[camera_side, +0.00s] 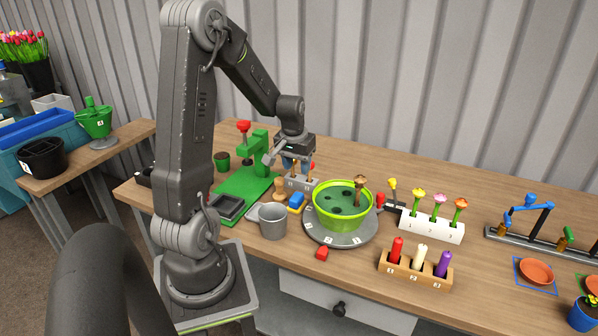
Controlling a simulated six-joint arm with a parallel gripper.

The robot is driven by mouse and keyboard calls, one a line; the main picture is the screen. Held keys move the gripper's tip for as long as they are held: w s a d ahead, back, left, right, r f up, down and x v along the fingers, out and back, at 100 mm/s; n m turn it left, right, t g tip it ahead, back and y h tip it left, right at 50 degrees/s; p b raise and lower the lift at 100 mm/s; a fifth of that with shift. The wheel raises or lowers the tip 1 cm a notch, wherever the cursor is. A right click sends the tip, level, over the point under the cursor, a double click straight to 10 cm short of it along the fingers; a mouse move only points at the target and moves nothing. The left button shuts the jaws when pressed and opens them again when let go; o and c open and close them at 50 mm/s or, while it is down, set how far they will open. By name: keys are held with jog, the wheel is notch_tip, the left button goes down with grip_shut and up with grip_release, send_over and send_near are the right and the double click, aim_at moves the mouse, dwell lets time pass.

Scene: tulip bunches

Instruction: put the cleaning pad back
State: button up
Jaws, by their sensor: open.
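Something blue shows partly hidden behind the fingers. A dark shallow tray (228,207) sits on the green base of the press; I cannot tell whether it is the pad's place.
The lime green pot (322,215) stands on a grey numbered turntable (342,240). A grey mug (271,222) and a red piece (321,253) are near the front. The green press (257,150) rises left of my gripper. Flower (447,232) and marker (430,277) racks stand right.

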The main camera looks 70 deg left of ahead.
jog(key=d+r+m+t, duration=0.1)
jog(key=d+r+m, duration=0.1)
jog(key=d+r, duration=0.5)
jog(key=d+r+m+t, duration=0.15)
jog(key=d+r, duration=0.25)
jog(key=d, duration=0.6)
jog(key=s+d+r+m+t, duration=0.1)
jog(key=s+d+r+m, duration=0.1)
jog(key=s+d, duration=0.2)
jog(key=s+d+r+m+h, duration=0.1)
jog(key=s+d+r+m, duration=0.1)
jog(key=d, duration=0.6)
jog(key=shift+s+d+m+t, duration=0.3)
jog(key=shift+s+m, duration=0.25)
jog(key=shift+s, duration=0.6)
